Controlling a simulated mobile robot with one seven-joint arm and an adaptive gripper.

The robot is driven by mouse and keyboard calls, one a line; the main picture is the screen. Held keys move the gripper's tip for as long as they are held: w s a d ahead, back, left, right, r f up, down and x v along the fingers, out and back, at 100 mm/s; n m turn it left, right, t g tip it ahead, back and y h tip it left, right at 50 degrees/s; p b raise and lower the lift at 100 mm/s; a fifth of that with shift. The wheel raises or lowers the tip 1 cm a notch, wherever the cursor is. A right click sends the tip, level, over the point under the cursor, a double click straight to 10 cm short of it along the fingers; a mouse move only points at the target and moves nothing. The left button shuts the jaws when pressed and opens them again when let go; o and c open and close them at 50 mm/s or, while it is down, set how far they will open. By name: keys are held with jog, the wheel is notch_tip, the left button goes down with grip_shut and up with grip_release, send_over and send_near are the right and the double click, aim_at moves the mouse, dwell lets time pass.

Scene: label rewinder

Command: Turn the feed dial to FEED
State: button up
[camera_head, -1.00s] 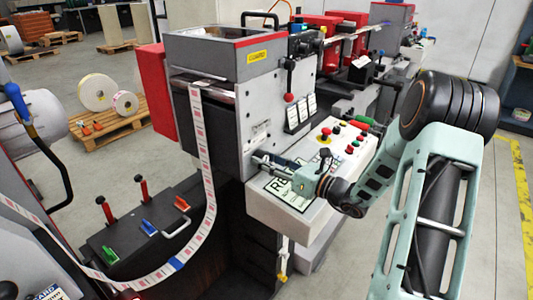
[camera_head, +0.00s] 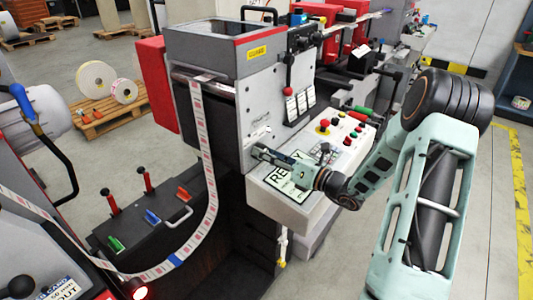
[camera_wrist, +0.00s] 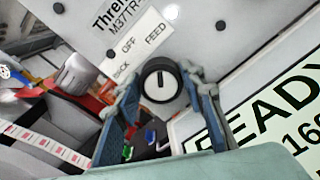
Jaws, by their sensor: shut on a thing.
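In the head view, my gripper (camera_head: 258,152) reaches the panel's lower front corner, and the dial is hidden behind the fingers.
A console (camera_head: 295,212) with a READY sign (camera_head: 284,187) lies just below my gripper, with coloured buttons farther right. A label web (camera_head: 207,150) hangs left of the panel. A dark cabinet (camera_head: 140,235) with coloured levers stands lower left.

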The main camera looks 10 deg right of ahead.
jog(key=o, duration=1.2)
jog(key=shift+c, duration=0.2)
jog(key=v, duration=1.2)
jog(key=shift+s, duration=0.1)
